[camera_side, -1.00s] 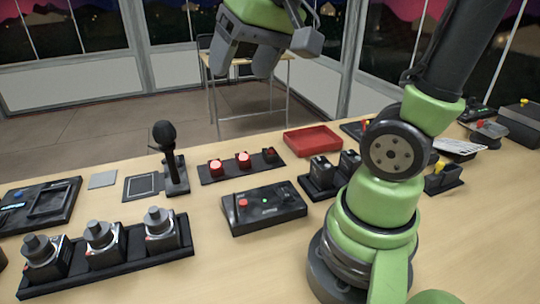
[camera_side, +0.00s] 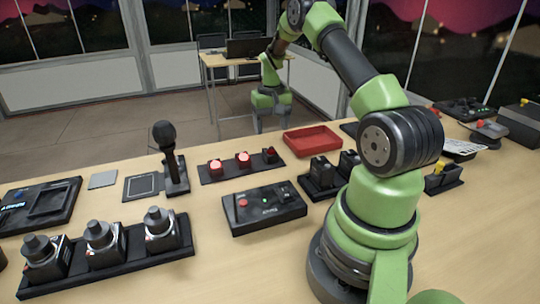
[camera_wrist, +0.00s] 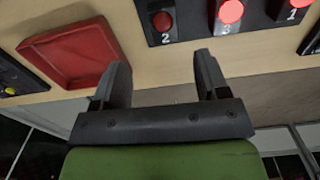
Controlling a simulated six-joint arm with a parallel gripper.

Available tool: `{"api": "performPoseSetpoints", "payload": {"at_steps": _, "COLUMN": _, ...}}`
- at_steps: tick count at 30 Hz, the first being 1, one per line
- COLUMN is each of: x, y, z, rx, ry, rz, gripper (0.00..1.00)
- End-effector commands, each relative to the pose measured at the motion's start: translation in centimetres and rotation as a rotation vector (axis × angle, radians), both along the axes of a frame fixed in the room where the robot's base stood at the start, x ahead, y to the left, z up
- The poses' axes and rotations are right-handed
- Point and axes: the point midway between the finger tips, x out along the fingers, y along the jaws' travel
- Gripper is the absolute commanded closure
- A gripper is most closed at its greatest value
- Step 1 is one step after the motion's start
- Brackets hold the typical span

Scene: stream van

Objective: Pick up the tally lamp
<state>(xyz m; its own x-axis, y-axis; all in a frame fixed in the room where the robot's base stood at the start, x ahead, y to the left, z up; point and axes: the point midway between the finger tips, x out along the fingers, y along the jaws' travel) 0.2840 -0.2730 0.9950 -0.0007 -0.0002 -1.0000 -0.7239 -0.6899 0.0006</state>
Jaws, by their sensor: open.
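Three tally lamps stand in a row on a black strip. In the side view, the left lamp (camera_side: 216,167) and the middle lamp (camera_side: 243,160) glow red; the right lamp (camera_side: 270,155) is dark red and unlit. In the wrist view the unlit lamp (camera_wrist: 163,20) is by the number 2, one lit lamp (camera_wrist: 230,11) by 3, and another lit lamp (camera_wrist: 299,4) by 1. My gripper (camera_side: 272,118) is behind and above the strip, pointing down. In the wrist view my gripper (camera_wrist: 162,67) is open and empty, with the lamps beyond its fingertips.
A red tray (camera_side: 312,141) lies right of the lamp strip, and also shows in the wrist view (camera_wrist: 75,50). A black control box (camera_side: 264,209) sits in front of the strip. A microphone (camera_side: 168,155) stands to its left. A black camera-like block (camera_side: 322,172) is at the right.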

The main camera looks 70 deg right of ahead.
Motion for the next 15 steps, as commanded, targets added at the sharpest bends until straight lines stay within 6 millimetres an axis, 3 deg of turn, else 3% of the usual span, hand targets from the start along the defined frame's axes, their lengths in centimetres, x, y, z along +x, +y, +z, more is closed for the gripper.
{"api": "performPoseSetpoints", "payload": {"at_steps": 3, "x": 0.0, "y": 0.1, "z": -1.9, "rx": 0.003, "ry": 0.003, "rz": 0.002, "gripper": 0.32}}
{"api": "performPoseSetpoints", "payload": {"at_steps": 10, "x": 0.1, "y": 0.2, "z": -3.9, "rx": 0.001, "ry": 0.001, "rz": 0.001, "gripper": 0.32}}
{"api": "performPoseSetpoints", "payload": {"at_steps": 15, "x": 0.5, "y": 0.3, "z": -6.6, "rx": 0.003, "ry": 0.003, "rz": 0.002, "gripper": 0.32}}
